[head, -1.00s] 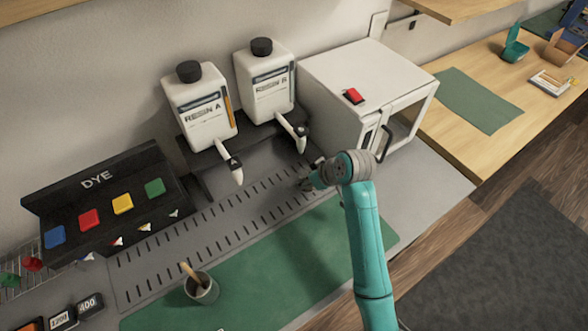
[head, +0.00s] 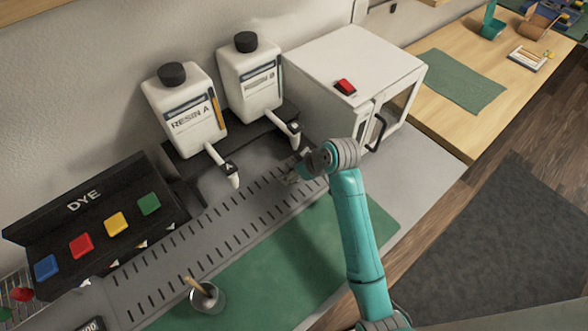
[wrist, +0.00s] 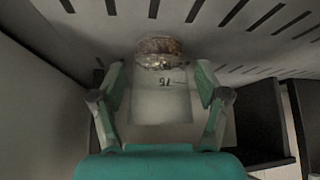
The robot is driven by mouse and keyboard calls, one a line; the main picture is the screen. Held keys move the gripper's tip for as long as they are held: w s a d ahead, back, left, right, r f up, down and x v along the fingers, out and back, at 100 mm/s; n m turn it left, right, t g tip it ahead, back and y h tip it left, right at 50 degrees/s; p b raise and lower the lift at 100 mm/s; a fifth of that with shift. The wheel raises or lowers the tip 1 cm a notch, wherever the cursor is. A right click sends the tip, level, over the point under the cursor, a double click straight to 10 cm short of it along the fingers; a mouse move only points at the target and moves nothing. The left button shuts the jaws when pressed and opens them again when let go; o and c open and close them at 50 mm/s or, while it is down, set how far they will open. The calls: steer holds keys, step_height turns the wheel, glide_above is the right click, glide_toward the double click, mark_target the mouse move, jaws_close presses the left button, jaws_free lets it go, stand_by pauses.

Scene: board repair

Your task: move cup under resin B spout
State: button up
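A clear cup (wrist: 160,88) with dark markings and amber-brown at its rim is between the two fingers of my gripper (wrist: 160,92) in the wrist view. The fingers flank its sides and appear closed on it. In the head view, my gripper (head: 294,174) is low over the slotted grey surface, just in front of and below the resin B spout (head: 292,131); the cup is mostly hidden there, and I cannot tell whether it is directly under the spout. The white resin B bottle (head: 249,88) stands on a black stand.
The resin A bottle (head: 186,110) and its spout stand left of B. A white cabinet (head: 340,65) is close on the right. Another cup (head: 209,300) with a stick is at front left. The dye rack (head: 95,222) is at left. The green mat (head: 275,275) is largely clear.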

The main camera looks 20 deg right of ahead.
steer(key=shift+r, duration=0.15)
steer(key=v, duration=1.2)
steer(key=shift+s+d, duration=0.1)
steer(key=shift+d, duration=0.05)
stand_by(0.3)
